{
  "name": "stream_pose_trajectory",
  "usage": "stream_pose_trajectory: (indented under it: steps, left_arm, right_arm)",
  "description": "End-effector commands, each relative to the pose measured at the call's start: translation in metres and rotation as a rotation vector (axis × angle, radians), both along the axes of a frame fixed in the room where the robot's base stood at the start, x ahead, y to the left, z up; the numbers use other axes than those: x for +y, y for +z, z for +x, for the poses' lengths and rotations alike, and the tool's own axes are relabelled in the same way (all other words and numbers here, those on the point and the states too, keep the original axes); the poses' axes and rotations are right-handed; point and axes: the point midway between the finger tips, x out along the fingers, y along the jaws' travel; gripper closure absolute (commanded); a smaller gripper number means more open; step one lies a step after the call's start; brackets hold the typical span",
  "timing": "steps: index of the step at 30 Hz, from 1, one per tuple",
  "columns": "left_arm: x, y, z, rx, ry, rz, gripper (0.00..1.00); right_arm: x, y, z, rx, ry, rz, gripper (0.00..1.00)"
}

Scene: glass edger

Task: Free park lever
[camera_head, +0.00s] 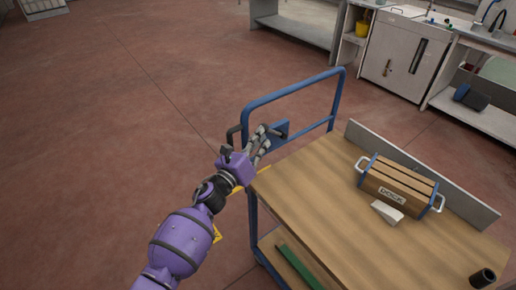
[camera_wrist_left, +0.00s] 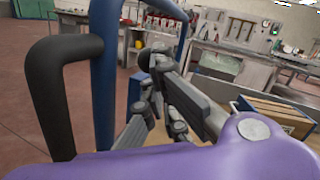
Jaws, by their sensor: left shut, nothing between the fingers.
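A blue-framed cart with a wooden top (camera_head: 330,212) stands in front of me. A dark lever-like bar (camera_head: 234,131) sits at the left side of its blue handle frame (camera_head: 292,88); I take it for the park lever. In the left wrist view a thick bent black bar (camera_wrist_left: 50,95) shows at the left, beside a blue tube (camera_wrist_left: 104,75). My left gripper (camera_head: 268,132) is shut and empty, by a blue plate (camera_head: 280,128) on the frame, just right of the dark bar. The gripper (camera_wrist_left: 160,75) appears apart from the black bar. My right gripper is not in view.
A slatted wooden box (camera_head: 398,185) marked "DOCK" and a white wedge (camera_head: 387,212) lie on the cart top. A dark cylinder (camera_head: 482,278) stands at its right corner. A green bar (camera_head: 297,265) lies on the lower shelf. The floor to the left is clear.

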Motion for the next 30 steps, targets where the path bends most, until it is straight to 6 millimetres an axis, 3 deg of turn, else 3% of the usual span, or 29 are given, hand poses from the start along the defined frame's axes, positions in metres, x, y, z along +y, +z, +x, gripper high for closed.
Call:
stream_pose_trajectory:
  steps: [7, 30]
  left_arm:
    - [-0.0056, 0.0122, 0.0036, -0.003, -0.001, -0.001, 1.00]
    - [-0.0062, 0.0130, 0.0042, -0.001, -0.001, -0.001, 1.00]
  right_arm:
    - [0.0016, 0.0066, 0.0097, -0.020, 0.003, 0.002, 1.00]
    - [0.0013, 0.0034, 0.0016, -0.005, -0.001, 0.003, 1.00]
